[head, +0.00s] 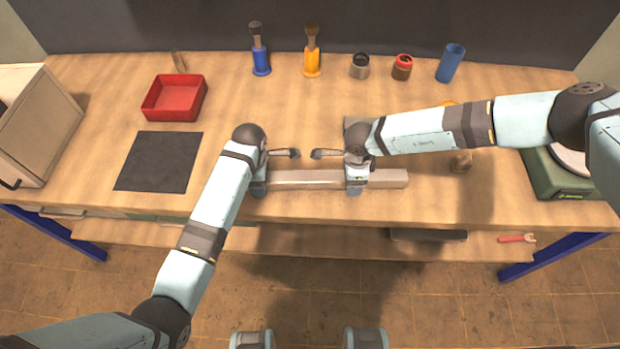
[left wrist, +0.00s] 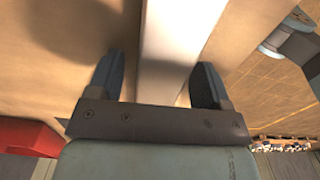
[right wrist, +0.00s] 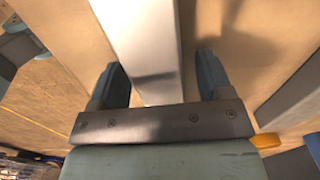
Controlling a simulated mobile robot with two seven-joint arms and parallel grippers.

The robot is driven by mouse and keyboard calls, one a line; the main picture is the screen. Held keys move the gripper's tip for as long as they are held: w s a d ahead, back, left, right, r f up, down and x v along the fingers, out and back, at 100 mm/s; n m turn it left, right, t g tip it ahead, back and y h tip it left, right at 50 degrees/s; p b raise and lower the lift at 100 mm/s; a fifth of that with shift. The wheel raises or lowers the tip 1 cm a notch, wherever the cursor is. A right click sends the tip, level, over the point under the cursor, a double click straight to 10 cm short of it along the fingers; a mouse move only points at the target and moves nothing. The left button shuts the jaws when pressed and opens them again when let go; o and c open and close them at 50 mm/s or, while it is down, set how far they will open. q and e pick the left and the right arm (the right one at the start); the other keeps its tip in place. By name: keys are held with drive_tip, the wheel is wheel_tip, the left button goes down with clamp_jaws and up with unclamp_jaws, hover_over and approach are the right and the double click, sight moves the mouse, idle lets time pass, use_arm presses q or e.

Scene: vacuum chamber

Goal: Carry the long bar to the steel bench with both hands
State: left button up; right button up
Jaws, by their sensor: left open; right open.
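The long bar (head: 310,179) is a pale grey beam lying left to right near the front edge of a wooden table. My left gripper (head: 258,187) is at the bar's left end, and my right gripper (head: 355,187) is over its right part. In the left wrist view the bar (left wrist: 172,50) runs between the two open fingers (left wrist: 157,85). In the right wrist view the bar (right wrist: 145,50) also runs between the open fingers (right wrist: 162,82), with space at both sides. I cannot tell a steel bench in these views.
A red tray (head: 174,98) and a black mat (head: 160,162) lie to the left. Bottles, small jars and a blue cylinder (head: 450,63) stand along the back. A green scale-like device (head: 560,180) stands at the right. A wooden box (head: 38,125) is at the far left.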

use_arm(q)
clamp_jaws()
use_arm(e)
clamp_jaws()
use_arm(q)
drive_tip(key=shift+r, duration=0.1)
use_arm(e)
drive_tip(key=shift+r, duration=0.1)
